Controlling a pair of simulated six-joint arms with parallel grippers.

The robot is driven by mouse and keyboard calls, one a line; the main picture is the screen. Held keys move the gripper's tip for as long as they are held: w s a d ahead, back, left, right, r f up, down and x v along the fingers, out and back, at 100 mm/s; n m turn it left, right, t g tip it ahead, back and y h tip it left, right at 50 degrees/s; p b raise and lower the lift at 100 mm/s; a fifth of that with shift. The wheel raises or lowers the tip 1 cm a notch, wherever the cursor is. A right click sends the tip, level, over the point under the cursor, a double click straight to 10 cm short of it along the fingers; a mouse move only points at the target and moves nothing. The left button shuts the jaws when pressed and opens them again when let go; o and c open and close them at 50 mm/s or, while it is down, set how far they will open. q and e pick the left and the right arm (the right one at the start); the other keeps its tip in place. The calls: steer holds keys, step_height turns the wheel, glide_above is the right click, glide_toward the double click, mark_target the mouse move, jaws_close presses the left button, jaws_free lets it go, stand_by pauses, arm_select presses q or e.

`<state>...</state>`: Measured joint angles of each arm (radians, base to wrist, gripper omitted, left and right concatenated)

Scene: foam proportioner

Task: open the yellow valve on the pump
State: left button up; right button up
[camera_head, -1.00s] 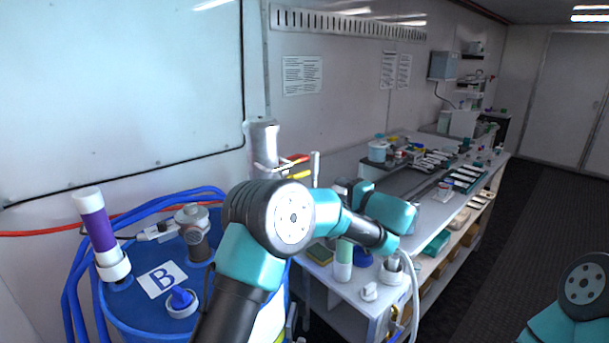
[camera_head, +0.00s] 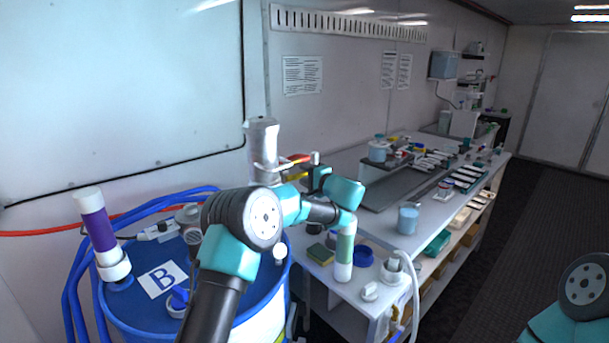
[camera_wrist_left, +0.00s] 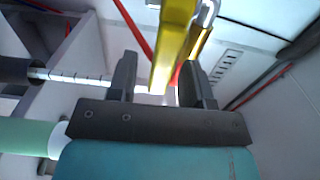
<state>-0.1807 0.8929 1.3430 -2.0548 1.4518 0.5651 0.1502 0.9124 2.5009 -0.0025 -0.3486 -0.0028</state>
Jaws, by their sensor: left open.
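The pump (camera_head: 263,150) is an upright silver cylinder behind the blue drum, with a red handle (camera_head: 296,159) and the yellow valve (camera_head: 296,175) on its right side. The yellow valve also shows large in the left wrist view (camera_wrist_left: 174,45), running up from between the fingers. My left gripper (camera_wrist_left: 158,65) is open around the valve's lower end in that picture; I cannot tell whether a finger touches it. In the head view my left arm hides the fingers and part of the valve. My right gripper is out of view; only part of my right arm shows.
The blue drum (camera_head: 235,285) marked B carries a white and purple tube (camera_head: 93,222). The bench (camera_head: 340,290) holds a green-and-white bottle (camera_head: 344,250), a blue cup (camera_head: 408,220) and a white hose fitting (camera_head: 394,265). The floor at right is clear.

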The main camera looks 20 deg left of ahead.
arm_select(q)
steer(key=shift+w+a, duration=0.2)
steer(key=shift+a, duration=0.1)
steer(key=shift+c, duration=0.3)
jaws_close()
